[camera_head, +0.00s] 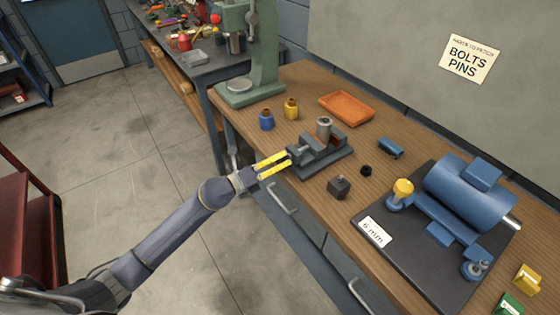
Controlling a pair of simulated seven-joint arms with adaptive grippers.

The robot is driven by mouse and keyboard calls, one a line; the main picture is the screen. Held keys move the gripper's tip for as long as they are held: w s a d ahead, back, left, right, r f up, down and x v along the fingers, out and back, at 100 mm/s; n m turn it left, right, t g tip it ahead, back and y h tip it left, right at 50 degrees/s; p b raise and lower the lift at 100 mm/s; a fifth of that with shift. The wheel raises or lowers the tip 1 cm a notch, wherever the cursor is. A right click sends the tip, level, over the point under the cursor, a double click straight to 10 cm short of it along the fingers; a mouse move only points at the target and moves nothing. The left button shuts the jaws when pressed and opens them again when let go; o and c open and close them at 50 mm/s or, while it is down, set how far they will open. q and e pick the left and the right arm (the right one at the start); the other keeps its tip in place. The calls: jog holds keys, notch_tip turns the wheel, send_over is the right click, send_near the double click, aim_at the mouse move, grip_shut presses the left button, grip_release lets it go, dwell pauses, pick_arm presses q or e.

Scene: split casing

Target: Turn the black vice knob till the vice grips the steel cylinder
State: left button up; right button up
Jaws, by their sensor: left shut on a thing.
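The grey vice (330,158) sits near the front edge of the wooden bench. The steel cylinder (324,127) stands upright at the vice jaws; I cannot tell whether both jaws touch it. The black vice knob (293,152) is at the vice's left end, partly hidden by my gripper. My left gripper (287,160), with yellow fingers, reaches in from the left and is shut on the knob. My right gripper is not in view.
An orange tray (347,107) lies behind the vice. Blue (266,120) and yellow (291,108) containers stand left of it. A dark block (339,187) and a black nut (366,171) lie in front. A blue motor casing (468,190) rests on a dark plate (420,262) at right.

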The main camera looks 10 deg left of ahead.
pick_arm(q)
jog(key=m, duration=0.5)
jog(key=shift+m, duration=0.3)
dwell(0.5)
jog(key=o, duration=1.3)
jog(key=shift+v, duration=5.95)
jog(key=shift+a, duration=0.1)
